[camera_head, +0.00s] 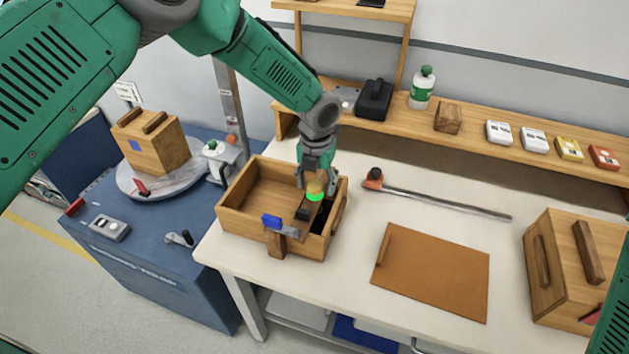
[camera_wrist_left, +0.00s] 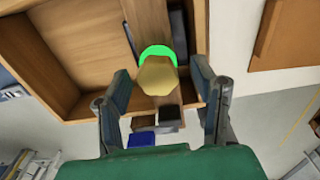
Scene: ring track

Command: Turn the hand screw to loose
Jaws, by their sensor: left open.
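The hand screw (camera_head: 315,190) has a tan rounded knob with a bright green band. It stands at the right part of an open wooden box (camera_head: 243,226) on the white table. My left gripper (camera_head: 314,177) is directly above it, pointing down. In the left wrist view the knob (camera_wrist_left: 157,78) lies between the two spread fingers of the left gripper (camera_wrist_left: 160,82), with a visible gap on each side. The green band (camera_wrist_left: 157,50) shows beyond the knob. The lower part of the screw is hidden. My right gripper is out of view.
A long-handled tool (camera_head: 440,202) and brown board (camera_head: 435,275) lie to the right. A wooden box (camera_head: 560,270) stands at far right. A shelf (camera_head: 480,151) runs behind.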

